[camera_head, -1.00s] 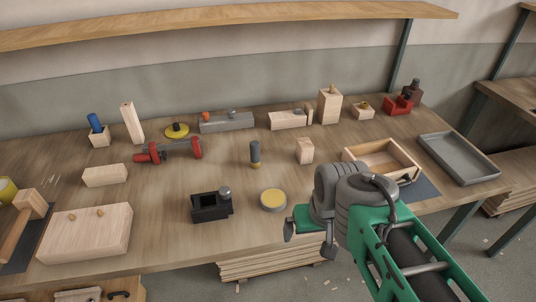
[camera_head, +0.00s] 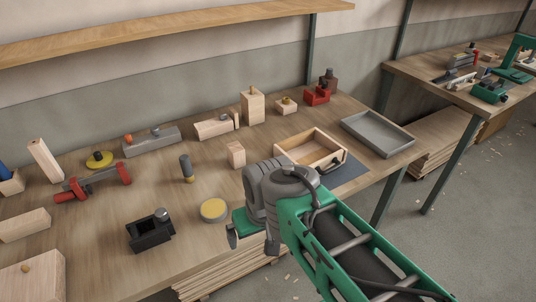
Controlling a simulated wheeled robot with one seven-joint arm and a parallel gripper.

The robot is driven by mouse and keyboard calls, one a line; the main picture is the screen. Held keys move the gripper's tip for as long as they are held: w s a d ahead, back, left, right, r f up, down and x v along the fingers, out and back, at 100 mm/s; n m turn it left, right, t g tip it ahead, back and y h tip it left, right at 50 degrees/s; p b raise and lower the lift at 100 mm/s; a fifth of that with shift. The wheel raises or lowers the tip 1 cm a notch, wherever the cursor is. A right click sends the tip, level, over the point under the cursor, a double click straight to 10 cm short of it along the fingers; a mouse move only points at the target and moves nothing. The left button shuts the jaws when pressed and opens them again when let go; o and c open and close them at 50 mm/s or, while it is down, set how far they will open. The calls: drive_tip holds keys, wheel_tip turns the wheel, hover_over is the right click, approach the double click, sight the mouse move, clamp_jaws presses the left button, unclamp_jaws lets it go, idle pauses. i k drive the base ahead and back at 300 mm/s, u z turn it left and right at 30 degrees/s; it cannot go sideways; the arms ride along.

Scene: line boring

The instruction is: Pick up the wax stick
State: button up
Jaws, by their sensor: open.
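A short upright stick (camera_head: 186,168), dark grey above with a yellowish lower end, stands near the middle of the workbench (camera_head: 130,200). It looks most like the wax stick, though I cannot be sure. A blue stick (camera_head: 4,171) in a wooden block is cut off at the left edge. My gripper (camera_head: 252,238) is open and appears empty, over the bench's front edge. It is to the right of and nearer than the upright stick, apart from it. My wrist hides part of the bench behind it.
A round yellow-topped tin (camera_head: 214,209) and a black box-shaped tool (camera_head: 150,230) stand near the front edge. A small wood block (camera_head: 236,154), a wooden tray (camera_head: 333,166) and a grey tray (camera_head: 378,136) are farther right. A red clamp (camera_head: 92,183) lies left.

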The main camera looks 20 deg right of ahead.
sight(185, 162)
drive_tip(key=u, duration=0.7)
drive_tip(key=i, duration=0.5)
drive_tip(key=u, duration=2.1)
